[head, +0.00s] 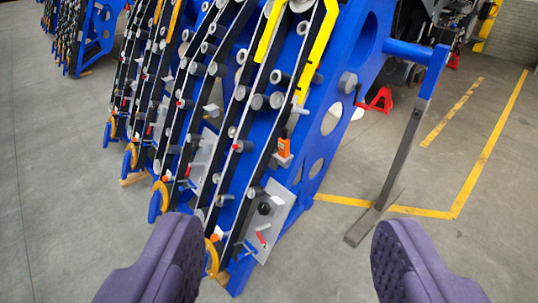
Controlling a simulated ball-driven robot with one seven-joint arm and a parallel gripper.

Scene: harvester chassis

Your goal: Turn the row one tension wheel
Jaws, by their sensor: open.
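A blue harvester chassis (352,62) with several slanted rows of black belts and grey rollers fills the middle and left. A grey plate (279,217) on this row carries a black round knob (264,208) and a small red handle (261,239). I cannot tell for sure which part is the tension wheel. My gripper (290,240) is open and empty, its two purple padded fingers wide apart in front of the chassis.
More orange wheels (161,194) sit at the lower ends of the other rows. A grey support leg (388,165) stands on the floor at right. Red jack stands (381,98) are behind. The concrete floor (460,250) is clear at right and left.

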